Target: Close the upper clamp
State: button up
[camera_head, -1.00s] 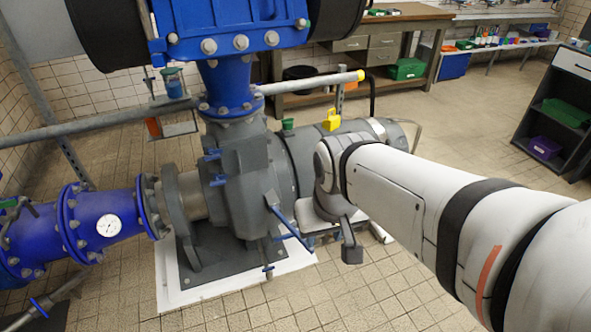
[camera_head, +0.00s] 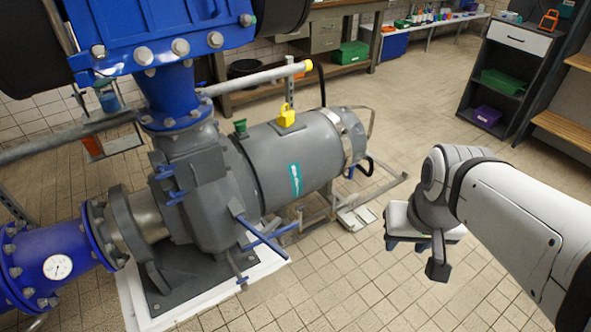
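A grey pump (camera_head: 205,205) stands at the left under a blue flanged pipe. On its casing are two small blue fittings, an upper one (camera_head: 165,171) and a lower one (camera_head: 175,198); they look like clamps, but I cannot tell whether they are open or shut. A long blue lever (camera_head: 262,238) sticks out from the pump's lower front. My gripper (camera_head: 407,245) is at the right, over the floor, well apart from the pump and its fittings. Small blue parts show under its white body. Its fingers are mostly hidden, and I see nothing held.
A grey motor (camera_head: 300,160) with a yellow block (camera_head: 286,116) on top lies behind the pump. A horizontal pipe (camera_head: 255,78) crosses above it. A dark shelf (camera_head: 505,75) stands at the back right. The tiled floor between motor and shelf is clear.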

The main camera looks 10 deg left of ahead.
aim_at(261, 235)
jog(key=u, duration=0.1)
jog(key=i, duration=0.7)
jog(key=u, duration=1.7)
